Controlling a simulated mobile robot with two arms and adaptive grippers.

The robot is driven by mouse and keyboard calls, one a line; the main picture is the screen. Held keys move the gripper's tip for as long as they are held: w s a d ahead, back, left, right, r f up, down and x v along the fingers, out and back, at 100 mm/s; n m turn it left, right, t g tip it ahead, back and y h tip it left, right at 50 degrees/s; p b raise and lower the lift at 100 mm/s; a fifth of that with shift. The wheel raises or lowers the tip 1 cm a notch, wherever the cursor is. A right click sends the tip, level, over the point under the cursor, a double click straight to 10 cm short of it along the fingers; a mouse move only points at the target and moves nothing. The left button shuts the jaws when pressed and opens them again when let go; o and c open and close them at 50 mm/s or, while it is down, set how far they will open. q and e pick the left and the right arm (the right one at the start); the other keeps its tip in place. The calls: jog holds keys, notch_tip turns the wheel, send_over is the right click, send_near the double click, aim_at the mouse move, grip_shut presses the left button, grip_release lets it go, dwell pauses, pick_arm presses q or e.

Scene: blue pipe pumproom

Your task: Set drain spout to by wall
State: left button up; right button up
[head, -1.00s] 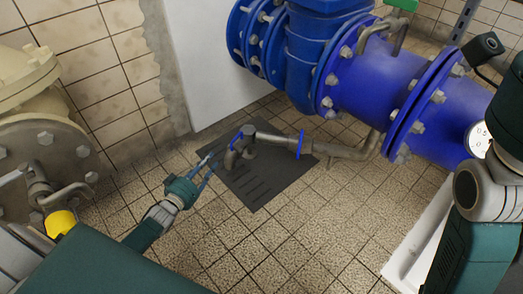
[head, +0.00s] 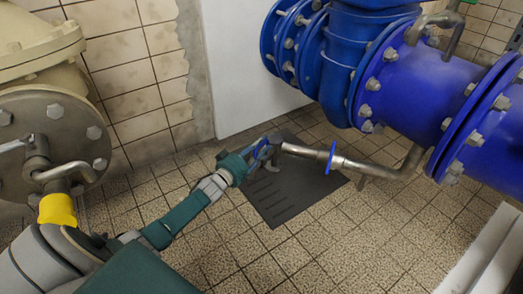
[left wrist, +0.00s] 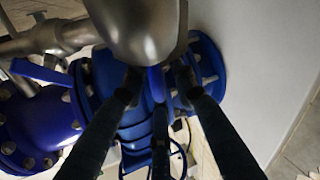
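The drain spout (head: 276,151) is a bent grey metal elbow on the end of a thin pipe, hanging over a dark floor grate. My left gripper (head: 262,158) is at the spout, on its left side, and partly hides it. In the left wrist view the rounded metal of the spout (left wrist: 140,28) is close ahead. Whether a finger touches the spout cannot be told. My right gripper is out of view.
The dark grate (head: 300,195) lies in the tiled floor below the spout. A blue valve lever (head: 331,158) sits on the thin pipe. Large blue flanged pipes (head: 415,75) fill the upper right. A white wall (head: 240,70) stands behind, and a beige flanged pipe (head: 50,125) is at left.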

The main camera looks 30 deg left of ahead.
pick_arm(q)
jog(key=shift+w, duration=0.35)
grip_shut()
jog(key=shift+a, duration=0.1)
